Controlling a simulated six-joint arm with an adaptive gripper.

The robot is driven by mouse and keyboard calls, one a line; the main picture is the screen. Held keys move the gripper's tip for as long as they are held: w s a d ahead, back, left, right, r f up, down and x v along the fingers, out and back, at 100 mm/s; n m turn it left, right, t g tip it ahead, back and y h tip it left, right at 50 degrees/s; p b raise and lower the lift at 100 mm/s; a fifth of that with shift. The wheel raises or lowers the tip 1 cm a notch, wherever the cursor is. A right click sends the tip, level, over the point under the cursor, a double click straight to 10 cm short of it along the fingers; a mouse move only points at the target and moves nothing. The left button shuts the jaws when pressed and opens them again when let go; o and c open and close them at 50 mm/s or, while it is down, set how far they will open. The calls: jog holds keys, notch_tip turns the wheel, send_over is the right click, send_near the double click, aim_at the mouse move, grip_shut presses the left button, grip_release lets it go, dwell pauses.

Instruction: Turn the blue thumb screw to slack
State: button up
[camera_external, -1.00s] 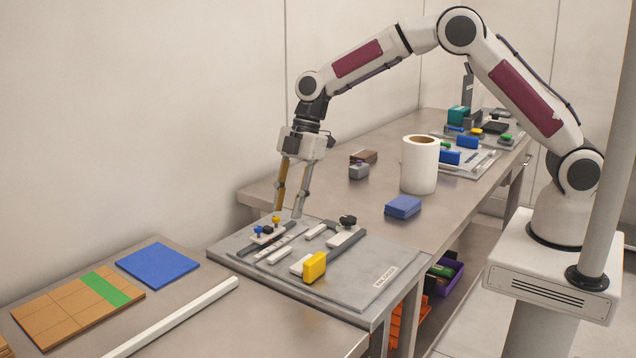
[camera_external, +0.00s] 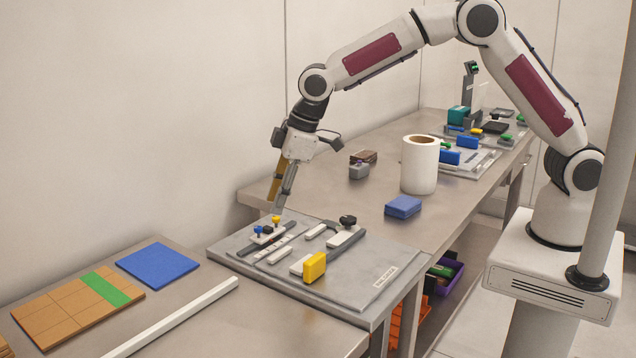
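The small blue thumb screw (camera_external: 258,231) stands on a light block at the left rear of the grey fixture plate (camera_external: 345,290). A yellow screw (camera_external: 276,219) stands just behind it to the right, and another small blue part (camera_external: 268,229) sits between them. My gripper (camera_external: 276,203) hangs above and behind these screws, tilted, apart from them. Its two fingers, one brownish and one grey, partly overlap in this view, so their gap is hard to judge. I see nothing held between them.
On the plate are a yellow block (camera_external: 314,267), a black knob (camera_external: 348,221) and several light bars. A blue block (camera_external: 403,206) and a white roll (camera_external: 420,165) stand on the bench to the right. A blue tile (camera_external: 157,265) lies front left.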

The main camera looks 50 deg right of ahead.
aim_at(259, 227)
jog(key=shift+w+d+r+m+t, duration=0.2)
jog(key=shift+w+m, duration=0.25)
jog(key=shift+m, duration=0.9)
jog(key=shift+w+d+m+t, duration=0.1)
jog(key=shift+w+m+t, duration=0.3)
jog(key=shift+m, duration=0.95)
jog(key=shift+x, duration=3.9)
grip_shut()
